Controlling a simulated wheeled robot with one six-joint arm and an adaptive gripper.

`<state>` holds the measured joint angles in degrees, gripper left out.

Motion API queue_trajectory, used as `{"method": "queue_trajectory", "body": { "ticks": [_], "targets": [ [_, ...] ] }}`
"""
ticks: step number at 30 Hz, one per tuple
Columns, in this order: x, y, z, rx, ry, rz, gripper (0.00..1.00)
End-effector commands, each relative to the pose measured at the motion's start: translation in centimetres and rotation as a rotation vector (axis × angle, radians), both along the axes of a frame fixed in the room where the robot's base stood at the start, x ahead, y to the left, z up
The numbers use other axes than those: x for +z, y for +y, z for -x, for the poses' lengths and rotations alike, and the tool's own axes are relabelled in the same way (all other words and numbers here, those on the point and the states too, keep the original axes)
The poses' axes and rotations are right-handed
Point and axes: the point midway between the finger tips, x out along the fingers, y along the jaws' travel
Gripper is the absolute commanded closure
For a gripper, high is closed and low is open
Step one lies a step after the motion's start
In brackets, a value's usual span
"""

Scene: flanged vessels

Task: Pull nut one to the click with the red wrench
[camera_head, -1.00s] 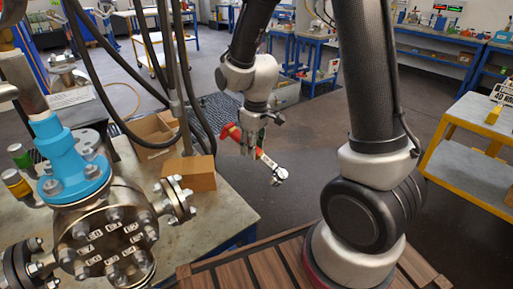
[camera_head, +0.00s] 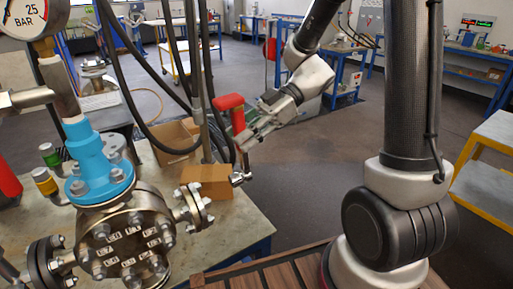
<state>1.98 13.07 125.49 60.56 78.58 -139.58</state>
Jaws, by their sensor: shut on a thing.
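My gripper (camera_head: 243,140) is shut on the red wrench (camera_head: 230,102). The wrench hangs nearly upright, with its red handle at the top and its metal head (camera_head: 240,177) at the bottom. It is in the air beyond the right edge of the bench, apart from the vessel. The steel vessel with its round bolted flange (camera_head: 128,250) stands at lower left. The flange carries a ring of nuts and small number plates.
A blue valve body (camera_head: 98,165) and a pressure gauge (camera_head: 30,15) rise above the vessel. A side flange (camera_head: 196,207) sticks out right. Cardboard boxes (camera_head: 208,182) stand on the bench (camera_head: 235,225) behind it. Black hoses (camera_head: 180,70) hang beside the wrench. Capped bottles (camera_head: 45,182) stand left.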

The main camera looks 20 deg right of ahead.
Motion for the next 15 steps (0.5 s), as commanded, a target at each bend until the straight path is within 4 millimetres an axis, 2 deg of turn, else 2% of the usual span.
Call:
{"method": "queue_trajectory", "body": {
  "ticks": [3, 5, 15],
  "targets": [
    [1.8, 1.0, 0.5, 0.04, 0.016, -0.066, 1.0],
    [2.3, 1.3, 0.7, 0.047, 0.022, -0.083, 1.0],
    [2.6, 3.8, 1.5, 0.052, 0.027, -0.092, 1.0]
  ]
}}
